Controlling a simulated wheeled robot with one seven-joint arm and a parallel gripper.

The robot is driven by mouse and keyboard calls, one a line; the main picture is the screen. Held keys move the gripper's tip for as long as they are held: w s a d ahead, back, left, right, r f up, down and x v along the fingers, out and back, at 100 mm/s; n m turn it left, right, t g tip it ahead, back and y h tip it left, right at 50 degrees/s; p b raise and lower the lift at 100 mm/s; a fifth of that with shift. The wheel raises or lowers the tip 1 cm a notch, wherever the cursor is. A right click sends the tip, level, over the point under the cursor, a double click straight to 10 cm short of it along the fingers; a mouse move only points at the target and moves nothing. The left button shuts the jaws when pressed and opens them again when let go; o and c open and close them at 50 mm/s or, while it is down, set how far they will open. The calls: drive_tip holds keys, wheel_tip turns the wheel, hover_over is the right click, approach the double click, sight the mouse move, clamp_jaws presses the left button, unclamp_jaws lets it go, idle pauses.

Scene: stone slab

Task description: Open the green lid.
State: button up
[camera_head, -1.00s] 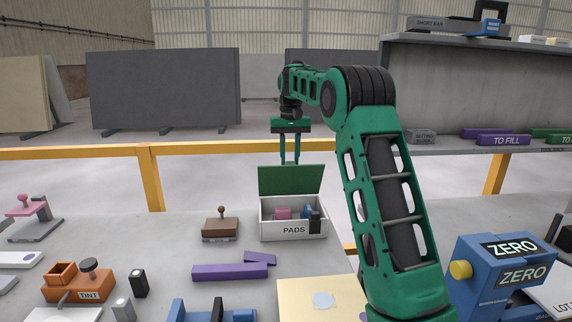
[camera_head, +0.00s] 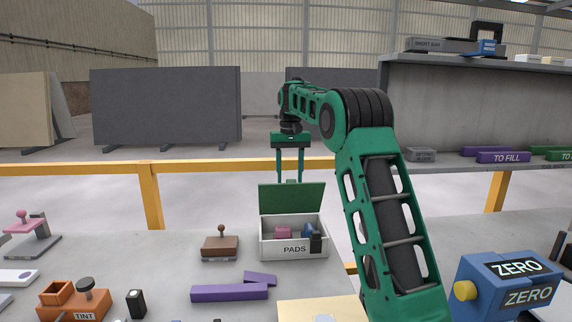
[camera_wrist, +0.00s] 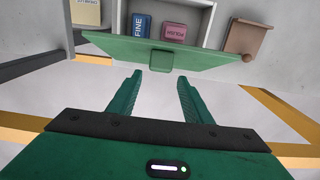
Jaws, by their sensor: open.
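The green lid (camera_head: 292,198) stands raised, nearly upright and tilted back, at the rear of the white PADS box (camera_head: 285,249). The box's inside shows, with a pink block (camera_head: 283,232) and a blue block (camera_head: 308,230) in it. My gripper (camera_head: 290,181) is open and empty, just behind and above the lid's top edge. In the wrist view the lid (camera_wrist: 205,56) shows near edge-on with a small green tab (camera_wrist: 161,60). The two fingers (camera_wrist: 160,88) are apart there, short of the tab, with nothing between them.
A brown stamp (camera_head: 220,246) stands left of the box, and purple bars (camera_head: 229,292) lie in front of it. A small black block (camera_head: 316,243) is at the box's front right. A yellow rail (camera_head: 210,166) runs behind. The blue ZERO device (camera_head: 485,285) is at the right.

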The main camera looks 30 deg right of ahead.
wheel_tip(320, 180, up, 9)
drive_tip(key=shift+w+r, duration=0.15)
drive_tip(key=shift+r, duration=0.05)
idle(0.7)
drive_tip(key=s+f+m, duration=0.1)
drive_tip(key=s+f, duration=0.1)
drive_tip(key=s, duration=1)
drive_tip(key=s+f, duration=0.2)
drive_tip(key=s, duration=1.1)
drive_tip(key=s+a+f, duration=0.2)
drive_tip(key=s+f, duration=0.6)
drive_tip(key=s, duration=0.5)
drive_tip(key=s+a+f, duration=0.2)
drive_tip(key=s+f, duration=0.7)
drive_tip(key=s, duration=0.4)
drive_tip(key=shift+a+m, duration=0.3)
drive_tip(key=shift+m, duration=0.1)
drive_tip(key=shift+r, duration=0.1)
